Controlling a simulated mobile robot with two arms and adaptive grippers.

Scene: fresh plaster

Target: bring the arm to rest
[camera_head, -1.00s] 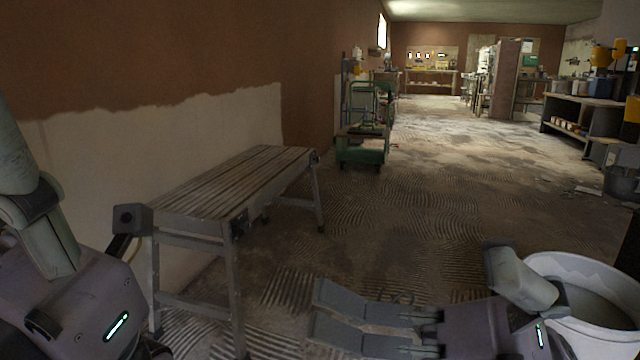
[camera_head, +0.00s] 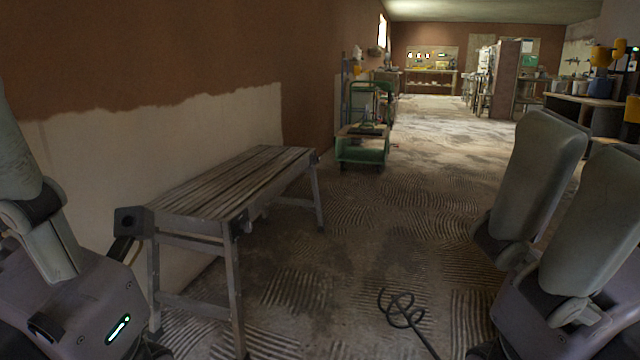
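My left arm (camera_head: 40,240) comes in at the left edge and bends down to the bottom left corner. Its gripper is not in view. My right arm (camera_head: 540,180) stands folded up at the right, with two pale links side by side and a dark grey housing below them. Its gripper is out of view, so I cannot see its fingers or whether it holds anything.
A slatted workbench (camera_head: 235,183) stands at the left by the half-plastered wall (camera_head: 170,140). A mixing paddle (camera_head: 403,308) shows low in the middle, apparently on the floor. A green cart (camera_head: 362,148) stands farther back. The ridged floor (camera_head: 400,220) between is clear.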

